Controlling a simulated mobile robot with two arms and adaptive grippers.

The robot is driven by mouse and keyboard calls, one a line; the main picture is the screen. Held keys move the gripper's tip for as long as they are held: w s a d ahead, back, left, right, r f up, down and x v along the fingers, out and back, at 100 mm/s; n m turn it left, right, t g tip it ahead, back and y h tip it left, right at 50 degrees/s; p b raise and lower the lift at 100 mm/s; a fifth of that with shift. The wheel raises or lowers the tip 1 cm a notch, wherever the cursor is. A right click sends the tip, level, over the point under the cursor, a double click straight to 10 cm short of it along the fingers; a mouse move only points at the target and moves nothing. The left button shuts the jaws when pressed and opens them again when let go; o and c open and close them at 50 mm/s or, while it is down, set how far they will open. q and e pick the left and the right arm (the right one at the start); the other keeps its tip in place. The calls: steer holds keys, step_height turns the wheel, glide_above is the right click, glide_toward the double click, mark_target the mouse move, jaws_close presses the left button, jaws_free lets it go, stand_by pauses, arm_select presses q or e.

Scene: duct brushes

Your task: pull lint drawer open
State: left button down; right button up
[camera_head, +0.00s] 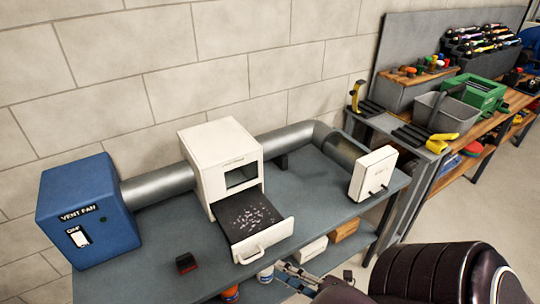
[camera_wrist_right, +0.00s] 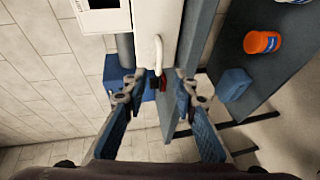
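The white lint box (camera_head: 221,160) stands on the bench with its lint drawer (camera_head: 262,243) pulled out toward the front. Grey lint lies on the drawer's dark screen. The drawer's handle (camera_head: 250,255) is a pale bar on its front; it also shows in the right wrist view (camera_wrist_right: 158,52). My left gripper is not in view.
A blue vent fan box (camera_head: 78,208) stands left, joined by a grey duct (camera_head: 158,184). A white duct box (camera_head: 373,172) stands right. A small dark red and black item (camera_head: 186,263) lies on the bench (camera_head: 150,275). Orange-and-white containers (camera_head: 231,293) sit below.

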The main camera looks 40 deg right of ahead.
steer(key=v, duration=0.2)
steer(key=shift+s, duration=0.3)
stand_by(0.3)
steer(key=s+a+f+m+g+h, duration=0.1)
steer(key=s+f+m+g+h, duration=0.3)
steer(key=f, duration=0.8)
steer(key=s+f+m+g+y, duration=0.15)
steer(key=f+m, duration=0.35)
steer(key=f, duration=0.7)
steer(key=s+a+f+m+g, duration=0.3)
steer(key=s+a+f+g, duration=0.1)
steer(key=s+f, duration=0.4)
steer(key=s+a+f+m+g, duration=0.4)
steer(key=s+a+f, duration=0.3)
steer(key=s+f, duration=0.2)
steer(key=shift+s+m+g, duration=0.25)
steer(key=shift+m+g, duration=0.05)
steer(key=shift+g, duration=0.15)
